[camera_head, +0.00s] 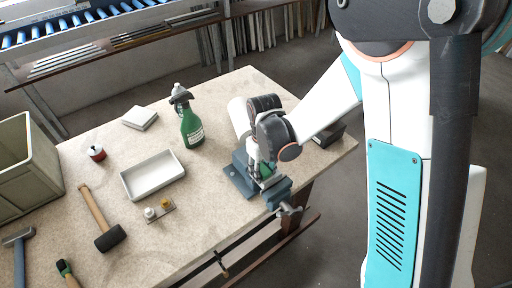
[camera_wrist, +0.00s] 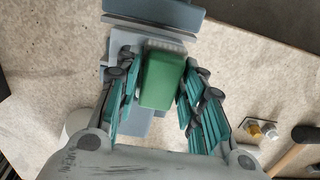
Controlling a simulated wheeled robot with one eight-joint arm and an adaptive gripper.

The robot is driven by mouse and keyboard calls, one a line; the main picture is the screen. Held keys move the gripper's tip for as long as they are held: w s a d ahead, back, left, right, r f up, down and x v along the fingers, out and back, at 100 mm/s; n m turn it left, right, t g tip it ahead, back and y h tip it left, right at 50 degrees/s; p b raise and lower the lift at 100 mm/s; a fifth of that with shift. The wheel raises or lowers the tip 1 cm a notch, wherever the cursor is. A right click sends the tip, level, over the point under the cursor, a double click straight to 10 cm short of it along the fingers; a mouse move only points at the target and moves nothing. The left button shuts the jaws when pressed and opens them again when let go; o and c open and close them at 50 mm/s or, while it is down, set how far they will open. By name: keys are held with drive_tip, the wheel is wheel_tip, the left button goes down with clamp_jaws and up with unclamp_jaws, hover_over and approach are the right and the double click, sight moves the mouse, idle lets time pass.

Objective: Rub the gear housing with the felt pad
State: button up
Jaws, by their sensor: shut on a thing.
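My gripper (camera_wrist: 160,76) is shut on a green block, which looks like the felt pad (camera_wrist: 162,82). The fingers stand on either side of it in the wrist view. In the head view my gripper (camera_head: 264,163) points down over the blue-grey vise (camera_head: 237,178), and only a bit of green shows below it. In the wrist view a light grey piece with a ribbed edge (camera_wrist: 124,40) lies just beyond and partly beneath the pad, by the vise. It may be the gear housing, but the pad and fingers hide much of it. I cannot tell whether they touch.
A crate (camera_head: 45,155) stands far left. The vise sits near the table's front right edge.

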drive_tip(key=shift+w+a, duration=0.45)
drive_tip(key=shift+w, duration=0.2)
drive_tip(key=shift+w+a+r, duration=0.15)
drive_tip(key=shift+w, duration=0.05)
drive_tip(key=r, duration=0.1)
drive_tip(key=r+p, duration=0.1)
drive_tip(key=r, duration=0.1)
drive_tip(key=shift+s+r+p, duration=0.25)
drive_tip(key=shift+r+p, duration=0.1)
drive_tip(key=shift+w+r+p, duration=0.2)
drive_tip(key=shift+r+p, duration=0.2)
drive_tip(key=shift+r, duration=0.15)
drive_tip(key=shift+s+r+p, duration=0.1)
drive_tip(key=shift+r+p, duration=0.7)
drive_tip(key=shift+r, duration=0.7)
